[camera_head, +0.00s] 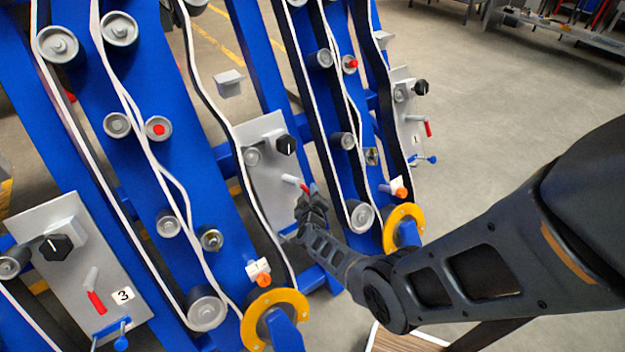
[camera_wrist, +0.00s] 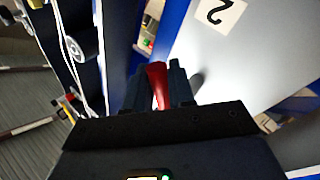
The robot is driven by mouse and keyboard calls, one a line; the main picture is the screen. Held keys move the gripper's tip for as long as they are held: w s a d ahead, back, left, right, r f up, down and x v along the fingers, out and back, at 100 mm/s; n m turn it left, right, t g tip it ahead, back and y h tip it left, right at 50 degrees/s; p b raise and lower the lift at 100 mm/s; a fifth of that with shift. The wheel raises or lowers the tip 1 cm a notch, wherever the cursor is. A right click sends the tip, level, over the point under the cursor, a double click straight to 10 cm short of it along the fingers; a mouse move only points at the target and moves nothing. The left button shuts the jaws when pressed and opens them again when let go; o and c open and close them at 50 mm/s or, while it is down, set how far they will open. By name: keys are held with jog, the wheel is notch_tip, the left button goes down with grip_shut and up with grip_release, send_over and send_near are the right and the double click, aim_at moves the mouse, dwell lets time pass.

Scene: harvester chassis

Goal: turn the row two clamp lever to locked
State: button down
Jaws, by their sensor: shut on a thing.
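The row two clamp lever (camera_head: 291,180) has a light grey base and a red handle and sits on a grey panel (camera_head: 262,189) in the middle of the head view. My gripper (camera_head: 313,192) is at the handle's right end, and its fingers hide part of it. In the wrist view the red handle (camera_wrist: 158,84) stands between the two dark fingers of my gripper (camera_wrist: 161,78), which is shut on it. A label with a 2 (camera_wrist: 219,12) shows on the panel beside it. In the head view the lever points right and slightly down; that label is hidden there.
A black knob (camera_head: 287,145) sits above the lever on the same panel. The row three panel (camera_head: 60,285) is at left and the row one panel (camera_head: 404,118) at right, each with a red lever. Blue frames, belts and yellow rings (camera_head: 275,300) stand close around my arm. Open floor lies to the right.

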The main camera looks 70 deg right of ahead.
jog(key=shift+w+a+f+m+g+y+p, duration=0.15)
jog(key=shift+a+m+g+y+p, duration=0.25)
jog(key=shift+m+p, duration=0.5)
jog(key=shift+w+a+f+m+g+y+p, duration=0.1)
jog(key=shift+w+a+m+g+y+p, duration=0.15)
jog(key=shift+a+m+g+p, duration=0.5)
jog(key=shift+w+a+f+m+g+y+p, duration=0.15)
jog(key=shift+m+y+p, duration=0.2)
jog(key=shift+m+p, duration=0.6)
jog(key=c, duration=1.1)
grip_release()
jog(key=shift+r, duration=0.1)
jog(key=p+v, duration=0.6)
jog(key=v, duration=0.1)
jog(key=shift+a+r, duration=0.15)
jog(key=shift+a, duration=0.15)
